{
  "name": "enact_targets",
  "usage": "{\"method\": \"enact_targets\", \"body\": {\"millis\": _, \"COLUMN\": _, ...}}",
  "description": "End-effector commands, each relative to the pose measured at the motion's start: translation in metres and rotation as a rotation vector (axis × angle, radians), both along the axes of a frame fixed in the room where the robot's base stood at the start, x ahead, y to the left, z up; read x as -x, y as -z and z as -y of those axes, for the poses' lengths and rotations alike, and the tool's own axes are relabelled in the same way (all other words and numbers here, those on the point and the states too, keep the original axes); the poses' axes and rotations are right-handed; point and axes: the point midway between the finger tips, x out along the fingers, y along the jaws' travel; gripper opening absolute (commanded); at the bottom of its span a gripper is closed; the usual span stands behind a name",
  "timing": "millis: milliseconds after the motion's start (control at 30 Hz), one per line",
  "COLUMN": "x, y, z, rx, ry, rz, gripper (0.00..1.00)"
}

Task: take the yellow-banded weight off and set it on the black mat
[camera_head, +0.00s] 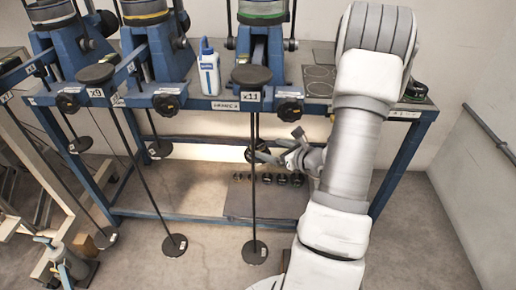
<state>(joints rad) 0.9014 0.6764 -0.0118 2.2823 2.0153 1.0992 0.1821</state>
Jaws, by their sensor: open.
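The black mat (265,204) lies low behind the right-hand hanger rod, with several small dark weights (282,179) in a row near its back edge. My gripper (280,152) is open below the bench top, above the mat, beside a small dark disc (256,157) behind the x11 rod. I cannot tell whether it touches the disc. No yellow band can be made out on any weight. A yellow band (145,18) does show on the middle cylinder on the bench, and a green band (262,19) on the right one.
The blue-framed bench (395,155) carries the lever devices and a white bottle (208,72). Long rods hang from the x9 (96,92) and x11 (252,96) levers, ending in low discs (173,244) (254,251). The floor in front is clear between them.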

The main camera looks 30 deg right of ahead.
Motion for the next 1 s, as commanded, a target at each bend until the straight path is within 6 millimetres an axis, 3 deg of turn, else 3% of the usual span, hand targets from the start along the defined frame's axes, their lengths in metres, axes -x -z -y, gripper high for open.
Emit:
{"method": "enact_targets", "body": {"millis": 233, "x": -0.014, "y": 0.005, "z": -0.002, "rx": 0.0, "ry": -0.001, "rz": 0.002, "gripper": 0.96}}
{"method": "enact_targets", "body": {"millis": 500, "x": -0.05, "y": 0.017, "z": -0.007, "rx": -0.001, "ry": -0.001, "rz": 0.001, "gripper": 0.96}}
{"method": "enact_targets", "body": {"millis": 733, "x": -0.054, "y": 0.016, "z": -0.007, "rx": -0.001, "ry": 0.0, "rz": 0.0, "gripper": 0.96}}
{"method": "enact_targets", "body": {"millis": 767, "x": -0.053, "y": 0.016, "z": -0.007, "rx": -0.001, "ry": 0.0, "rz": 0.0, "gripper": 0.94}}
{"method": "enact_targets", "body": {"millis": 1000, "x": -0.053, "y": 0.016, "z": -0.007, "rx": 0.0, "ry": 0.0, "rz": 0.0, "gripper": 0.51}}
